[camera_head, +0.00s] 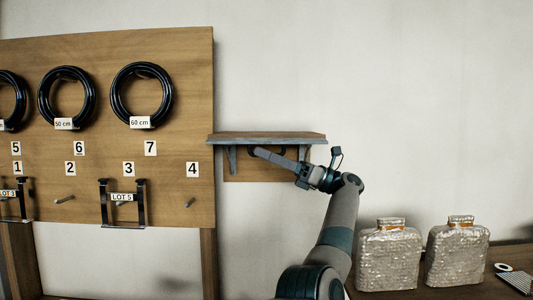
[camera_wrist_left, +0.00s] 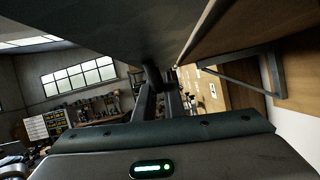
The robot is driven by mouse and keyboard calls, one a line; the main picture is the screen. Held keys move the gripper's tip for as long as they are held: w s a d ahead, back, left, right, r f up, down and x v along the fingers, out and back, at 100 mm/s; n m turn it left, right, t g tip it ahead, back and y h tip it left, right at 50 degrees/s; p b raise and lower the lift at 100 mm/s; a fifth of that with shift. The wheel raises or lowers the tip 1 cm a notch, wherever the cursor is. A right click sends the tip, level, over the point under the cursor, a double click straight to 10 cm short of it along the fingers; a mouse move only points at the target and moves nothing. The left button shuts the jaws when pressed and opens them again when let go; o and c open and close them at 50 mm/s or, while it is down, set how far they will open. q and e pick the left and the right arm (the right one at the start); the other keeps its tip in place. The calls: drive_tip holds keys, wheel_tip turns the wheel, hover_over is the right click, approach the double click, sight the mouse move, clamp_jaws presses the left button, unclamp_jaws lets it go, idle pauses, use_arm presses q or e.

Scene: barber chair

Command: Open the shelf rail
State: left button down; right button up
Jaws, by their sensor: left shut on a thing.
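The wooden shelf (camera_head: 268,137) is fixed to the wall, with a small wooden board and dark brackets below it. My left gripper (camera_head: 256,152) is just under the shelf, near its left bracket. In the left wrist view, its two fingers (camera_wrist_left: 160,92) are close together around a dark piece under the shelf's underside (camera_wrist_left: 110,25). I take this piece to be the shelf rail (camera_wrist_left: 151,72), though its shape is mostly hidden. A bracket (camera_wrist_left: 274,74) shows at the right of that view. My right gripper is not in view.
A wooden panel (camera_head: 188,110) with black cable coils, number tags and metal holders stands left of the shelf. Two wrapped canisters (camera_head: 389,262) (camera_head: 457,258) stand on the counter at the lower right. The wall right of the shelf is clear.

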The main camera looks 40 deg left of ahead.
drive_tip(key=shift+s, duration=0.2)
use_arm(q)
drive_tip(key=c, duration=1.8)
unclamp_jaws()
drive_tip(key=shift+c, duration=0.2)
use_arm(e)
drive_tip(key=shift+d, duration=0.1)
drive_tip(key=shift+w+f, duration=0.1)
